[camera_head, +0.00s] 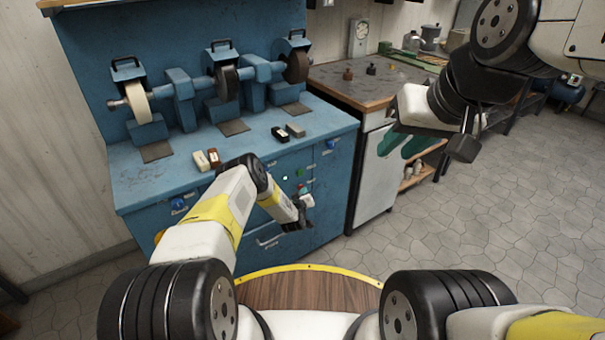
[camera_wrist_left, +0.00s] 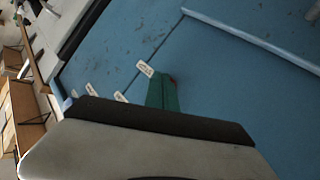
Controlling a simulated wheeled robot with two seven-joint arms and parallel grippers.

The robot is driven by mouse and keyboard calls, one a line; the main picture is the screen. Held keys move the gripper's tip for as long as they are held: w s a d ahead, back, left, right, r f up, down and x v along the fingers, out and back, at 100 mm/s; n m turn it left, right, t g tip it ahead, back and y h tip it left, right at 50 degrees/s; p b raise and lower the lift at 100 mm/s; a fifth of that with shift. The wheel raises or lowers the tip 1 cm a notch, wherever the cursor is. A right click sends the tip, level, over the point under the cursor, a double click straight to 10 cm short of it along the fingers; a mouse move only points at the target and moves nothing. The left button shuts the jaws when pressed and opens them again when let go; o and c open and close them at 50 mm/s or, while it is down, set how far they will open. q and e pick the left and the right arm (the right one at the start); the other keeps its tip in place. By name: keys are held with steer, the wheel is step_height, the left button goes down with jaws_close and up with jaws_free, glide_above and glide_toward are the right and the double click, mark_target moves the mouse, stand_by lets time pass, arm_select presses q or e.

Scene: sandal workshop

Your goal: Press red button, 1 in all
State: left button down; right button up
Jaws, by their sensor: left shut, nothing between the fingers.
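The red button (camera_head: 301,186) is a small spot on the front of the blue cabinet, close above my left gripper (camera_head: 304,198) in the head view. In the left wrist view the green fingers of my left gripper (camera_wrist_left: 162,92) are shut and empty against the blue panel. A small dark reddish spot shows right beside their tip; I cannot tell whether they touch it. My right gripper (camera_head: 403,145) hangs at the upper right with its green fingers apart, far from the button.
The blue grinding bench (camera_head: 150,180) carries several wheels. A small green spot (camera_head: 300,173) sits above the red button. A wooden-topped side cabinet (camera_head: 375,170) stands to the right. The tiled floor (camera_head: 460,220) is clear.

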arm_select(q)
steer(key=shift+w+a, duration=0.25)
steer(key=shift+w, duration=0.1)
stand_by(0.4)
steer(key=shift+s, duration=0.1)
steer(key=shift+s+d, duration=0.5)
steer(key=shift+s, duration=0.1)
steer(key=shift+s+d, duration=0.1)
steer(key=s+d, duration=0.1)
steer(key=s, duration=0.1)
steer(key=s+d, duration=0.1)
steer(key=s, duration=0.1)
steer(key=shift+d, duration=0.4)
steer(key=shift+w+r, duration=0.1)
stand_by(0.6)
